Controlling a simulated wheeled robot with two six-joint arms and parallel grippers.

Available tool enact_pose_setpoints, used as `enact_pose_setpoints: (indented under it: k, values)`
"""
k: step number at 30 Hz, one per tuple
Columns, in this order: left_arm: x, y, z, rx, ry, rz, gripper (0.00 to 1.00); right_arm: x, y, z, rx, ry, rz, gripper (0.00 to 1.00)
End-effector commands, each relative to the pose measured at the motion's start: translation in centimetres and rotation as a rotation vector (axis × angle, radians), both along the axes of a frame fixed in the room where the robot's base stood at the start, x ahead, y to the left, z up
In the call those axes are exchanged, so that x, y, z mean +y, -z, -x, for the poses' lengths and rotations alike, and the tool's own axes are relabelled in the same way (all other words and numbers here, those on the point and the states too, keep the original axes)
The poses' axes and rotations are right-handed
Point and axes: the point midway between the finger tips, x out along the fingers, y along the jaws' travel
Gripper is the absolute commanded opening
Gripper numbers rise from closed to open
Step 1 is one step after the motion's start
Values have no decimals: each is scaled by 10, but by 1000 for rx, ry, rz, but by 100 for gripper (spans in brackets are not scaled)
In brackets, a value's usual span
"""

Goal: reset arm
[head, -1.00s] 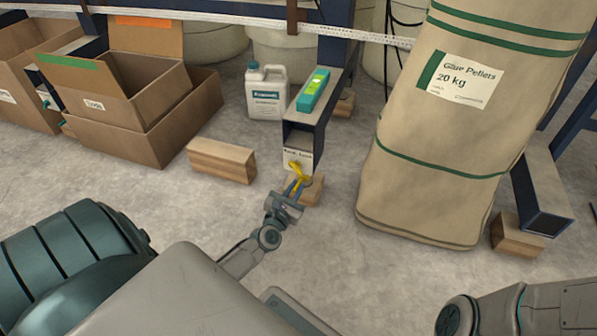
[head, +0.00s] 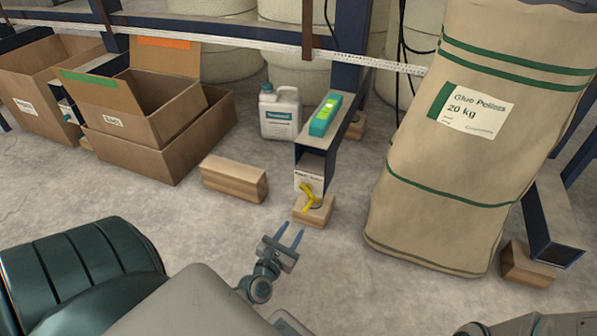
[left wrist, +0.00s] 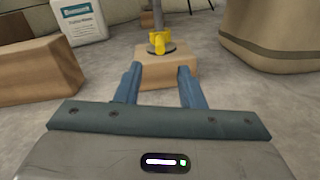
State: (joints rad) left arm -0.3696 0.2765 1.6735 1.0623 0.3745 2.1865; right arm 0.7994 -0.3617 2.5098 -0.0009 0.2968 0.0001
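My left gripper (head: 290,235) is open and empty above the concrete floor, its two blue fingers spread apart. It also shows in the left wrist view (left wrist: 160,88), with nothing between the fingers. Beyond the fingertips, apart from them, a yellow part (head: 308,196) sits at a wooden block (head: 314,214) under the end of a dark blue beam. In the left wrist view the yellow part (left wrist: 161,43) is around a grey rod above the block (left wrist: 166,68). My right gripper is out of view; only a bit of the right arm shows at the bottom right.
A wooden block (head: 234,179) lies left of the beam. A white jug (head: 280,112) stands behind it. A teal device (head: 325,115) lies on the beam. Cardboard boxes (head: 160,145) stand at left, a large Glue Pellets sack (head: 450,150) at right. Floor in front is clear.

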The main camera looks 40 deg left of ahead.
Motion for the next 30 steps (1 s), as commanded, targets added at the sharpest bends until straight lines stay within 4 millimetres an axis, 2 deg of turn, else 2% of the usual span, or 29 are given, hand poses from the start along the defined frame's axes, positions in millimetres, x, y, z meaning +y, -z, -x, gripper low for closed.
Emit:
enact_pose_setpoints:
  k: [3, 6, 23, 26, 30]
  values:
    - [-3, -1, 12, 0, 0, 0, 35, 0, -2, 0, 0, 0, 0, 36]
    - [-4, -1, 15, -1, -1, 1, 35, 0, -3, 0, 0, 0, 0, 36]
    - [-4, -2, 15, -1, 0, 0, 35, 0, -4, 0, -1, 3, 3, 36]
    - [-4, -13, 15, -1, 0, 0, 35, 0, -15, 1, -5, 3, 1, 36]
    - [-4, -42, 15, -1, 0, 0, 35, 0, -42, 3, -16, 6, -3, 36]
